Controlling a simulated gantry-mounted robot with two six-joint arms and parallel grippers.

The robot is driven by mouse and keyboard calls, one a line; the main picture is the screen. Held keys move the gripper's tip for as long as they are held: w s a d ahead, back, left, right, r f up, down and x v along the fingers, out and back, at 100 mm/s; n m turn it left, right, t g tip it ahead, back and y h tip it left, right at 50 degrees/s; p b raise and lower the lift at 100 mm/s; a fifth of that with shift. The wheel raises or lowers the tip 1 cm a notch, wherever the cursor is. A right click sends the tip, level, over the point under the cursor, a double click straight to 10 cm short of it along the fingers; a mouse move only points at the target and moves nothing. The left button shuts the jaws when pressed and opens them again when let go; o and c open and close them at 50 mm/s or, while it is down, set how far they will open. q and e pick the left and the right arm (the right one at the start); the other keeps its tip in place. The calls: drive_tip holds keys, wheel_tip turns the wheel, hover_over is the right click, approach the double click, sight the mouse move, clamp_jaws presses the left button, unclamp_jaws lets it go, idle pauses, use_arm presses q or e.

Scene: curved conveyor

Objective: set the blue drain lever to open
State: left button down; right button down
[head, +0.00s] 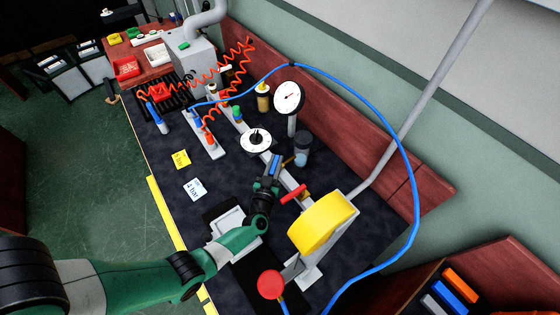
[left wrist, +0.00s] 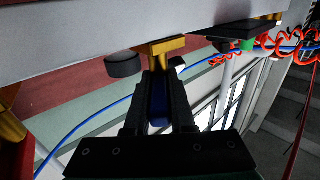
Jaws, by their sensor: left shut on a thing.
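The blue drain lever (left wrist: 158,105) lies lengthwise between the two dark fingers of my left gripper (left wrist: 158,85) in the left wrist view. The brass valve body (left wrist: 167,50) shows just beyond the fingertips, under a grey pipe (left wrist: 100,40). In the head view my left gripper (head: 273,163) is at the grey pipe on the dark bench, between the white dial and the red handle. It is shut on the blue lever, and a little blue shows between the fingers. The fingers hide much of the lever. My right gripper is not in view.
A red handle (head: 293,194) and a large yellow drum (head: 322,222) stand close to my gripper. The white dial (head: 255,140), a dark-capped bowl (head: 302,148) and a gauge (head: 289,97) are behind. A blue hose (head: 408,170) arches at right.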

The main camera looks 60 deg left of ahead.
use_arm(q)
drive_tip(key=shift+f, duration=0.1)
drive_tip(key=c, duration=0.8)
unclamp_jaws()
drive_tip(key=shift+o, duration=0.2)
drive_tip(key=shift+s+d, duration=0.2)
drive_tip(key=shift+d, duration=0.05)
drive_tip(key=p+v, duration=0.4)
drive_tip(key=v, duration=0.7)
